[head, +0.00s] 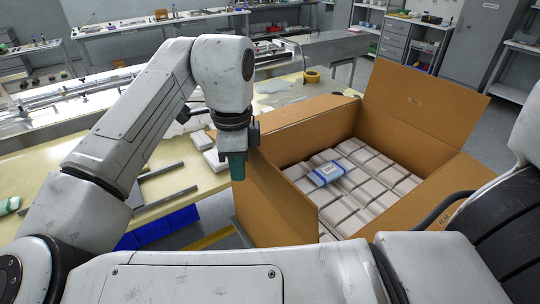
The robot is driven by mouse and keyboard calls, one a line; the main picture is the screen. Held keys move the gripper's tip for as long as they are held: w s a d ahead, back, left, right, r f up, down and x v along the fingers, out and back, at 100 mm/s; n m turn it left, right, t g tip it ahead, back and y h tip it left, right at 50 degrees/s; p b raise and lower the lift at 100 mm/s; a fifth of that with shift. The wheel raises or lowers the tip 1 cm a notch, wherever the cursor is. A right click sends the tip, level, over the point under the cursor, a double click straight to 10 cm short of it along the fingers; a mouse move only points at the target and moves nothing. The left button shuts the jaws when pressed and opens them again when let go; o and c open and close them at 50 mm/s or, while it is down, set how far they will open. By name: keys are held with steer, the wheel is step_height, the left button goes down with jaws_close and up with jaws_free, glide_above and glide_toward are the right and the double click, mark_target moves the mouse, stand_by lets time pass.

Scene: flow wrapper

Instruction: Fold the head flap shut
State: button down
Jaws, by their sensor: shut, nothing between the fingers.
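An open brown carton (345,137) stands at centre right, filled with rows of pale wrapped packs (375,165). One tall flap (420,102) stands up and leans outward at the far right side. Another flap (272,200) is at the near left side, outside the opening. A flap (455,192) extends at the right front. I cannot tell which flap is the head flap.
A blue and white packet (327,173) lies on the packs. A pale yellow table (165,185) to the left carries loose white packs and metal bars. A yellow tape roll (311,76) lies behind the carton. A blue bin (160,228) is below the table's edge.

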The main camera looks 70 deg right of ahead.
steer(key=shift+s+f, duration=0.25)
steer(key=shift+f, duration=0.65)
steer(key=s+d+p, duration=0.4)
steer(key=s+d, duration=0.2)
steer(key=d, duration=0.4)
step_height(320, 180, up, 8)
steer(key=a+p, duration=0.1)
steer(key=p, duration=0.5)
steer(key=shift+w+a, duration=0.25)
steer(key=shift+w, duration=0.1)
steer(key=shift+f, duration=0.15)
